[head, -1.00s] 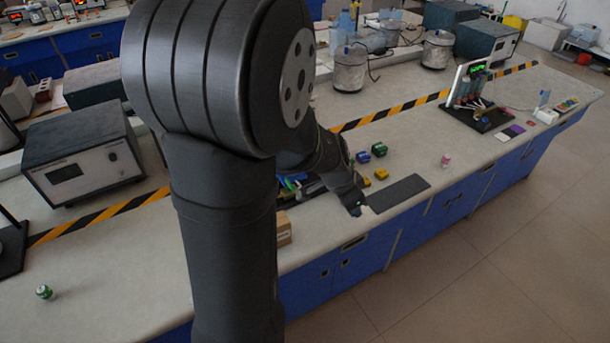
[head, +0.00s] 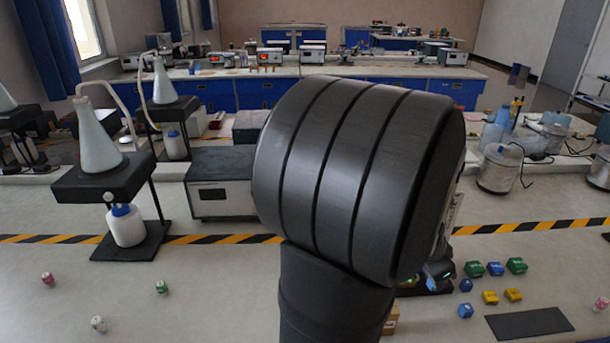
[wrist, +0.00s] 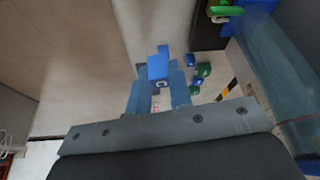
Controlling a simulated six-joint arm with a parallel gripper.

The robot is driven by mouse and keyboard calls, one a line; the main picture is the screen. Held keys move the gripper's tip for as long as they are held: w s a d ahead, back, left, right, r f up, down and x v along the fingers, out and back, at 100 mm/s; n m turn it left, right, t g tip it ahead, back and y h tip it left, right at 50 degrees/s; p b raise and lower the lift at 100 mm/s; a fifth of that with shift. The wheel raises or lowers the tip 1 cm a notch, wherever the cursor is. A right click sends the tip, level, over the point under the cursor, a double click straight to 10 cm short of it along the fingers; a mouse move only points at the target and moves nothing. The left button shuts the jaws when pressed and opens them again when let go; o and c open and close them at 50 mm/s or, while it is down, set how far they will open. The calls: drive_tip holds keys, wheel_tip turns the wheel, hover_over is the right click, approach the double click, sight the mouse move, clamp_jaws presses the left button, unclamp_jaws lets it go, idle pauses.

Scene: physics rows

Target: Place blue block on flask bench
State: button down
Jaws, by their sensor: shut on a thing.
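My gripper (wrist: 158,84) is shut on a blue block (wrist: 158,67) in the wrist view. The block sits between the two bluish fingertips, with a pale mark on its face.
Blue, green and yellow blocks (head: 490,297) lie at the right beside a dark flat pad (head: 530,323). A grey instrument box (head: 220,180) stands right of the near bench. A striped tape (head: 540,225) crosses the counter.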

drive_tip(key=w+a+n+t, duration=0.2)
drive_tip(key=w+a+n, duration=0.45)
drive_tip(key=a, duration=0.75)
drive_tip(key=n+t+y, duration=0.1)
drive_tip(key=n+y, duration=0.5)
drive_tip(key=n, duration=0.8)
hover_over(148, 338)
drive_tip(key=s, duration=0.1)
drive_tip(key=shift+m, duration=0.25)
drive_tip(key=f, duration=1.2)
drive_tip(key=shift+s+d, duration=0.1)
drive_tip(key=shift+d, duration=0.15)
drive_tip(key=shift+f, duration=2)
drive_tip(key=shift+f, duration=0.15)
